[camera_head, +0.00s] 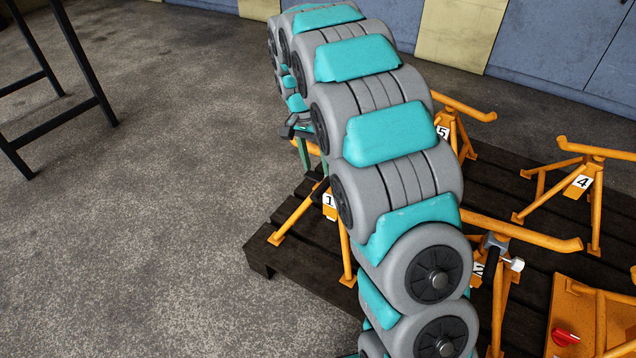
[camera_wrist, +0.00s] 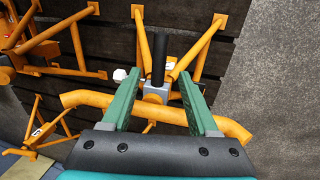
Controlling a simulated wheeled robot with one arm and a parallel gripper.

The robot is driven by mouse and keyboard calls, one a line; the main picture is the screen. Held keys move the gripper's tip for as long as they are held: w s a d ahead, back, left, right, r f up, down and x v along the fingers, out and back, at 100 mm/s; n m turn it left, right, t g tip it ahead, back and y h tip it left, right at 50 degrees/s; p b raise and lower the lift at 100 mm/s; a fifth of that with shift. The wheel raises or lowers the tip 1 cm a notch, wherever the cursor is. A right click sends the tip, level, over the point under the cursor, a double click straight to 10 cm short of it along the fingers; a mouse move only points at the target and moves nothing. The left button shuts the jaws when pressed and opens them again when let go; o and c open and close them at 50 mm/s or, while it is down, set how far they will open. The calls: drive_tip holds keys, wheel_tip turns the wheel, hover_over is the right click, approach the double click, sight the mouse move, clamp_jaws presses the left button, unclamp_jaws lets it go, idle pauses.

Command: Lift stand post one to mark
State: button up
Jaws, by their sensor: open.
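Stand one (camera_head: 346,244) is an orange stand with a white label "1". It stands upright on the dark pallet, partly hidden behind my arm in the head view. My gripper (camera_head: 312,162) is at its top, green fingers pointing down. In the wrist view my gripper (camera_wrist: 158,88) is open, one finger on each side of the grey collar (camera_wrist: 155,93) at the post's top. The stand's curved orange top bar (camera_wrist: 76,98) crosses below the fingers. A black handle (camera_wrist: 159,52) extends beyond the collar. I cannot tell whether the fingers touch the post. No mark is visible on it.
The dark pallet (camera_head: 262,258) also bears stands labelled "2" (camera_head: 520,233), "4" (camera_head: 597,205) and "5" (camera_head: 462,103). An orange piece with a red knob (camera_head: 565,337) is at lower right. A black frame (camera_head: 88,100) stands upper left. The concrete floor left of the pallet is clear.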

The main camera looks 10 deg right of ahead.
sight(321, 185)
drive_tip(key=f, duration=0.4)
drive_tip(key=s+d+f, duration=0.1)
drive_tip(key=f, duration=0.1)
drive_tip(key=shift+f, duration=0.25)
drive_tip(key=shift+c, duration=0.2)
clamp_jaws()
idle(0.9)
